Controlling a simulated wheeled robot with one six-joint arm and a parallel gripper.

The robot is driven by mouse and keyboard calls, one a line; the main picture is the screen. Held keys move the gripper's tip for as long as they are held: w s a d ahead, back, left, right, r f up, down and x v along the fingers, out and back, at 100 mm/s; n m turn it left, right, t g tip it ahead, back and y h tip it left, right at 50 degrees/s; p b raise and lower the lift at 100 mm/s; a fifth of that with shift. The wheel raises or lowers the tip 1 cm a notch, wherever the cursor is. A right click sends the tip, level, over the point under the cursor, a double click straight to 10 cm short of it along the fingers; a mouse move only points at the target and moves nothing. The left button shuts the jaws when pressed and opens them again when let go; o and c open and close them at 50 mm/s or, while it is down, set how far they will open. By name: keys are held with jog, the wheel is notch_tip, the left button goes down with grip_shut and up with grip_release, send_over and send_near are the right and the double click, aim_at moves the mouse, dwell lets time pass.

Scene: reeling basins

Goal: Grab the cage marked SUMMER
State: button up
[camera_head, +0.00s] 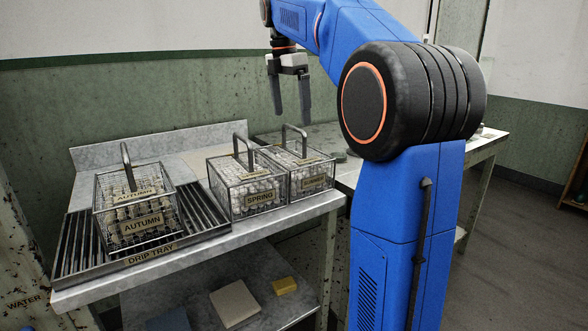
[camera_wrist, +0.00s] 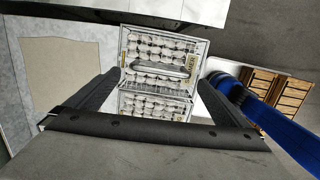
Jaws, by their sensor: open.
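The cage marked SUMMER (camera_head: 318,180) is a wire basket of pale cocoons with an upright loop handle, at the right end of the metal bench. My gripper (camera_head: 291,112) is open and empty, pointing down above and apart from the cages. In the wrist view its fingertips (camera_wrist: 159,80) stand apart, either side of the cages.
The cage marked SPRING (camera_head: 258,198) stands close beside SUMMER on its left. The cage marked AUTUMN (camera_head: 142,222) stands on the slatted drip tray (camera_head: 190,228) at the left. A yellow block (camera_head: 285,285) and a pale slab (camera_head: 234,303) lie on the shelf below.

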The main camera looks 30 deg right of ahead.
aim_at(293, 127)
jog(key=shift+d+f, duration=0.25)
jog(key=shift+f, duration=1.65)
jog(key=shift+d+f, duration=0.2)
jog(key=shift+f, duration=1.7)
jog(key=c, duration=1.5)
jog(key=shift+r, duration=0.1)
jog(key=shift+c, duration=0.2)
